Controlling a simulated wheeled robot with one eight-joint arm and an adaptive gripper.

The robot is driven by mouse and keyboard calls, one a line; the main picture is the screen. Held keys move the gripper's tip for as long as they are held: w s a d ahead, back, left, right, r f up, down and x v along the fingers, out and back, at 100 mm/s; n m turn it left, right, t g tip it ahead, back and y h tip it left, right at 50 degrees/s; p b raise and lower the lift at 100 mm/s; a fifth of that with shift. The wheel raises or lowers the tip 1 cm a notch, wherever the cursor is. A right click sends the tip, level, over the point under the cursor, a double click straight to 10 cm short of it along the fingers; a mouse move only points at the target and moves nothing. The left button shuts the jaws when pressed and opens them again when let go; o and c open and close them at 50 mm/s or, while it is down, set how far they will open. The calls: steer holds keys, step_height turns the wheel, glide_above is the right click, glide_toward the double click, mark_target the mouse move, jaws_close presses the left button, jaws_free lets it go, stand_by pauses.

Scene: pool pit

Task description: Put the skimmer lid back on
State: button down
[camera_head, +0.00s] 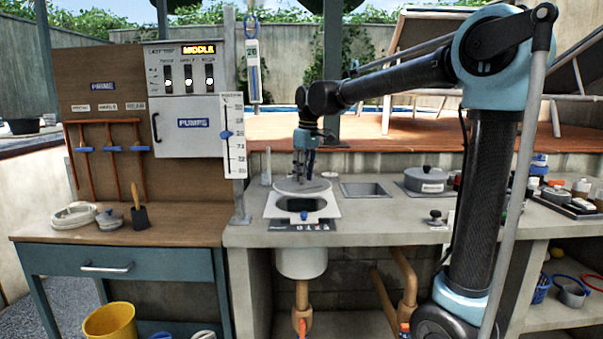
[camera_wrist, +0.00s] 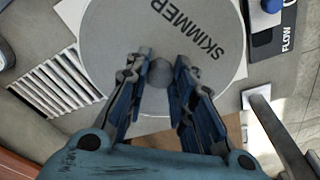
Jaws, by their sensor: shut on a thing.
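The skimmer lid (camera_wrist: 112,38) is a round grey disc with "SKIMMER" printed on it and a round knob (camera_wrist: 160,73) at its middle. My gripper (camera_wrist: 162,80) is shut on this knob. In the head view my gripper (camera_head: 303,180) points down, with the lid (camera_head: 290,186) under it at the back part of the white skimmer plate (camera_head: 274,210). The dark round opening (camera_head: 300,204) in the plate shows in front of the lid. The lid seems to cover the opening's back part; I cannot tell whether it touches the plate.
A small dark knob-topped piece (camera_head: 434,218) stands nearer the front. A post with a scale (camera_head: 232,135) rises at the left. The counter's front middle is clear.

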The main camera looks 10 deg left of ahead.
mark_target(302, 185)
steer(key=shift+w, duration=0.15)
steer(key=shift+a, duration=0.2)
steer(key=shift+f, duration=0.2)
steer(key=shift+f, duration=1.7)
steer(key=shift+s+f, duration=0.25)
steer(key=shift+f, duration=0.1)
stand_by(0.4)
steer(key=shift+f, duration=0.35)
steer(key=shift+f, duration=0.35)
stand_by(0.9)
